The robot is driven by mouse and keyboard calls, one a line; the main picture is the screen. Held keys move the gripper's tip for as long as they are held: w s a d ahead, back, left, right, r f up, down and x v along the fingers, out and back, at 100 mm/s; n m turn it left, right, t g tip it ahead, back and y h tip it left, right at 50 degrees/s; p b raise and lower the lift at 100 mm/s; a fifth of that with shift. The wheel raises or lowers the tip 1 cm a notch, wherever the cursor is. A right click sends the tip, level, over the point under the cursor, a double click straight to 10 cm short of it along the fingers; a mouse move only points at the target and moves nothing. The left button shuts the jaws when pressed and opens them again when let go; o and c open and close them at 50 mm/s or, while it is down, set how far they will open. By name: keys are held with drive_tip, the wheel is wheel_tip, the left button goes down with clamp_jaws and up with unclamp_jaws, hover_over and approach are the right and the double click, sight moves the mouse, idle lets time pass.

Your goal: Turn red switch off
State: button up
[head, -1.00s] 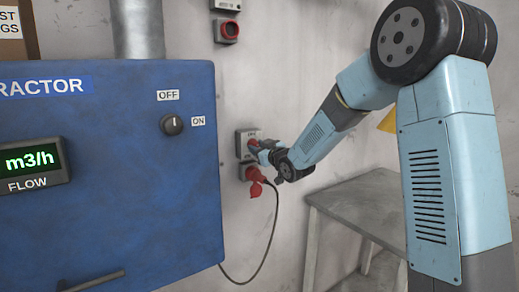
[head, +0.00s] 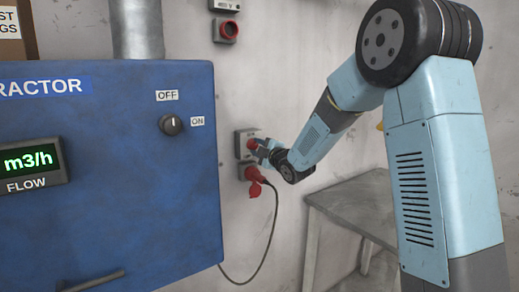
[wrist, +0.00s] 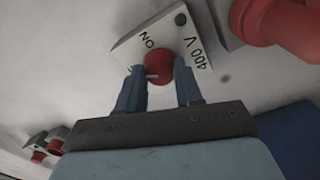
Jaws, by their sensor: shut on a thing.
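The red switch (wrist: 158,67) is a round knob on a pale wall box (wrist: 190,38) marked "ON" and "400 V". A small light mark shows on the knob's edge nearest me. My gripper (wrist: 158,75) has its two blue fingers on either side of the knob and is shut on it. In the head view the wall box (head: 241,138) sits right of the blue cabinet. My gripper (head: 258,146) reaches it from the right and hides part of the knob there.
A red plug (head: 255,178) with a dark cable hangs from a socket just below the switch box. The blue cabinet (head: 110,210) has a dark knob (head: 171,125) marked OFF and ON. A grey table (head: 355,205) stands at the right. Another red switch (head: 228,31) is higher up.

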drive_tip(key=n, duration=0.4)
drive_tip(key=shift+f+n, duration=0.1)
drive_tip(key=shift+n, duration=0.8)
drive_tip(key=shift+f, duration=0.1)
drive_tip(key=o, duration=1)
drive_tip(key=shift+o, duration=0.2)
drive_tip(key=v, duration=1.3)
drive_tip(key=shift+s+d, duration=0.25)
drive_tip(key=shift+d, duration=0.1)
